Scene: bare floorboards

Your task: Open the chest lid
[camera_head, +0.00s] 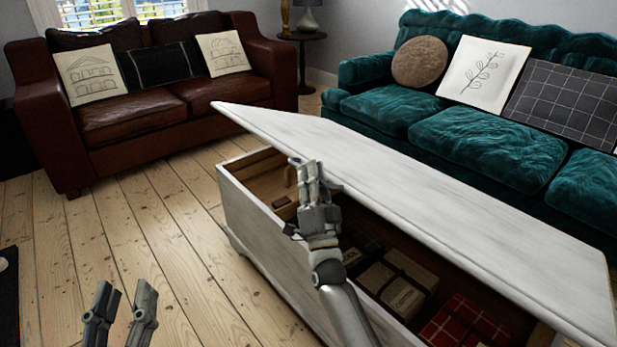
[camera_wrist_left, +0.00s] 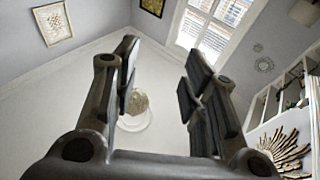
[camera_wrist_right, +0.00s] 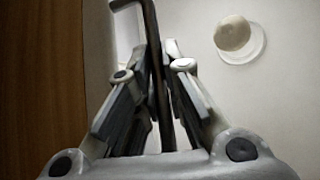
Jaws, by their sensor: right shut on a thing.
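The white chest (camera_head: 262,222) stands in the middle right of the head view. Its lid (camera_head: 430,190) is raised and tilted, with a gap along the front that shows the wooden inside. My right gripper (camera_head: 306,172) is at the lid's front edge. In the right wrist view, its fingers are shut on a dark bent bar (camera_wrist_right: 158,75), which looks like the lid's handle. The lid's brown underside (camera_wrist_right: 40,90) fills the left of that view. My left gripper (camera_head: 121,305) is open and empty, low over the floor left of the chest; its spread fingers show in the left wrist view (camera_wrist_left: 158,80).
Several boxes (camera_head: 405,292) and red items (camera_head: 465,322) lie inside the chest. A brown leather sofa (camera_head: 140,115) stands at the back left. A teal sofa (camera_head: 480,140) stands close behind the chest. The floorboards (camera_head: 150,225) left of the chest are clear.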

